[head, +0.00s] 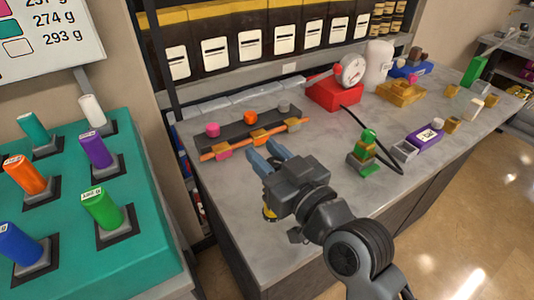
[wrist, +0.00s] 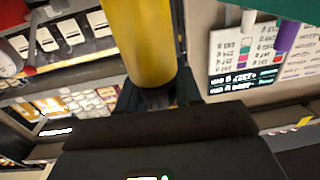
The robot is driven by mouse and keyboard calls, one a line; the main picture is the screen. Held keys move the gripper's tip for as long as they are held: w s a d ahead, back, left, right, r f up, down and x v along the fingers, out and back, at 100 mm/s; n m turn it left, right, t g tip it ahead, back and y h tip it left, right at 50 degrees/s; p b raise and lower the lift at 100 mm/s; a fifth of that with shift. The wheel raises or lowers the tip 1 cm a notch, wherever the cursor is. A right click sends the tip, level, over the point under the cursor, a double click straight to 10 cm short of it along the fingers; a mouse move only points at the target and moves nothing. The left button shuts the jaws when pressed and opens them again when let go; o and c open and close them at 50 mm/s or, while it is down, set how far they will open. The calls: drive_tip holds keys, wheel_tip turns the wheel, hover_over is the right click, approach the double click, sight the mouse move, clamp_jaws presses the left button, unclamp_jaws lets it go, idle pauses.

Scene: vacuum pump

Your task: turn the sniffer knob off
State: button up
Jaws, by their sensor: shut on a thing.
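My gripper (head: 268,157) reaches over the grey counter, with its two blue fingers pointing toward the back left. In the wrist view a large yellow cylinder (wrist: 138,42) stands right at my gripper's dark jaws (wrist: 158,92), which are shut on it as far as I can see. A small yellow piece (head: 269,214) shows below my gripper's body in the head view. On the counter, a dark strip carries a pink knob (head: 212,129), an orange knob (head: 250,118) and a grey knob (head: 283,106). No readable label tells which knob is the sniffer knob.
An orange rod (head: 240,144) runs in front of the knobs. A red box (head: 334,94) with a round gauge (head: 352,69) stands behind right. A teal stand (head: 140,235) with colored handles is left.

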drive_tip(key=shift+d+r+m+t+h, duration=0.1)
drive_tip(key=shift+m+t+h, duration=0.2)
drive_tip(key=shift+h, duration=0.1)
drive_tip(key=shift+w+d+m+t+h, duration=0.1)
drive_tip(key=shift+m+t+h, duration=0.2)
drive_tip(key=shift+m+h, duration=0.15)
drive_tip(key=shift+d+f+m+t+h+b, duration=0.1)
drive_tip(key=shift+f+m+t+h+b, duration=0.15)
drive_tip(key=shift+m+t+h+b, duration=0.6)
drive_tip(key=m+h+b, duration=0.1)
drive_tip(key=h+b, duration=0.1)
drive_tip(key=b, duration=0.2)
drive_tip(key=m+h+b, duration=0.2)
drive_tip(key=h+b, duration=0.1)
drive_tip(key=b, duration=0.1)
drive_tip(key=shift+w+d+f+t+h, duration=0.1)
drive_tip(key=shift+d+f+t+h, duration=0.1)
drive_tip(key=shift+t+h, duration=0.15)
drive_tip(key=m+h+b, duration=0.2)
drive_tip(key=h+b, duration=0.1)
drive_tip(key=m+h+b, duration=0.1)
drive_tip(key=shift+d+r+h+b, duration=0.2)
drive_tip(key=shift+d+h+b, duration=0.05)
drive_tip(key=shift+b, duration=0.05)
drive_tip(key=shift+h, duration=0.5)
drive_tip(key=o, duration=1)
drive_tip(key=shift+r, duration=0.1)
